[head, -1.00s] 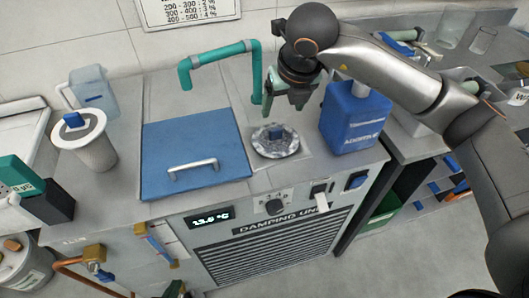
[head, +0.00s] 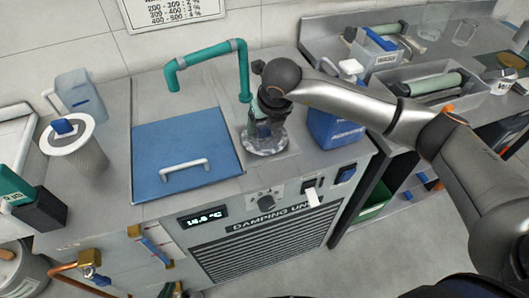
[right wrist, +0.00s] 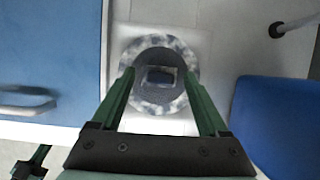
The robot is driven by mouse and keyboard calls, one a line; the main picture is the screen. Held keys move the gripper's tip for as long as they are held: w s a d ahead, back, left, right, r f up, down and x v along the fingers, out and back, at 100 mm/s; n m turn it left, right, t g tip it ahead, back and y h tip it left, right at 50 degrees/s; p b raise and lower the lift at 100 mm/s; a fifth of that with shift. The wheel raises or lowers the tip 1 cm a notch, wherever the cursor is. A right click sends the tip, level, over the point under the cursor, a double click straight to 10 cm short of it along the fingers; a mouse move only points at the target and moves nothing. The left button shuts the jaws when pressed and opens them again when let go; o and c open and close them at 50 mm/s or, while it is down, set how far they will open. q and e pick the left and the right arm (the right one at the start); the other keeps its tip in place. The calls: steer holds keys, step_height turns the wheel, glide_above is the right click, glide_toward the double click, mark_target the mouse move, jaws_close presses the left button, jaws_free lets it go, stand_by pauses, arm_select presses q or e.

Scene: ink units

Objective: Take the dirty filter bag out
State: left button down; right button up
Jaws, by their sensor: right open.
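The dirty filter bag (head: 266,149) sits in the top of the damping unit, right of the blue lid. Its mottled grey rim (right wrist: 155,108) and the small dark blue tab (right wrist: 160,76) in its middle show in the right wrist view. The rest is hidden inside the unit. My right gripper (head: 264,128) is above it, pointing down. Its green fingers are open on either side of the tab, with nothing between them. My left gripper (head: 173,290) shows only as a small green and dark bit at the bottom edge; its jaws cannot be made out.
The closed blue lid (head: 165,145) with a white handle is left of the bag. A teal pipe (head: 205,52) arches behind. A blue jug (head: 335,130) stands close on the right. A white-rimmed filter bag (head: 85,135) and a clear pitcher (head: 82,92) are at the left.

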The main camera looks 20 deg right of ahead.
jaws_close()
stand_by(0.5)
stand_by(0.3)
